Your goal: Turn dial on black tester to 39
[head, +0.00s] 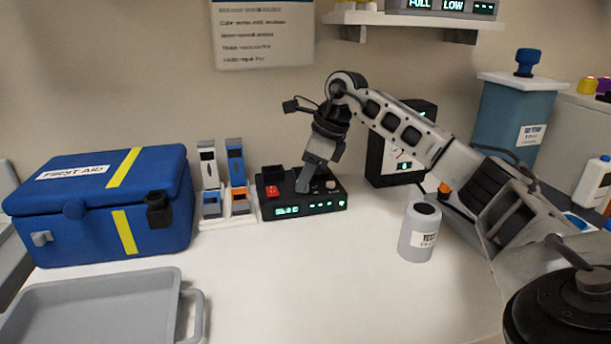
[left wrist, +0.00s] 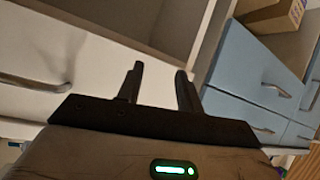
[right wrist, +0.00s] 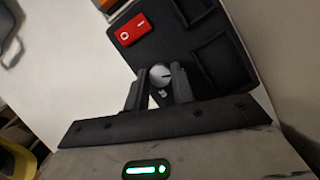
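The black tester (head: 325,205) is a low black box on the white counter, with a red rocker switch (head: 272,191) and green lit displays on its front. The display digits are too small to read surely. My right gripper (head: 304,186) points down onto its top, beside the red switch. My left gripper (left wrist: 157,85) is open and empty, away from the counter, facing drawers.
A blue first aid box (head: 100,210) and grey tray (head: 100,305) are at left. Small meters (head: 222,180) stand left of the tester. A grey cylinder (head: 419,235) stands under my right arm; a black device (head: 390,165) is behind. The front middle counter is clear.

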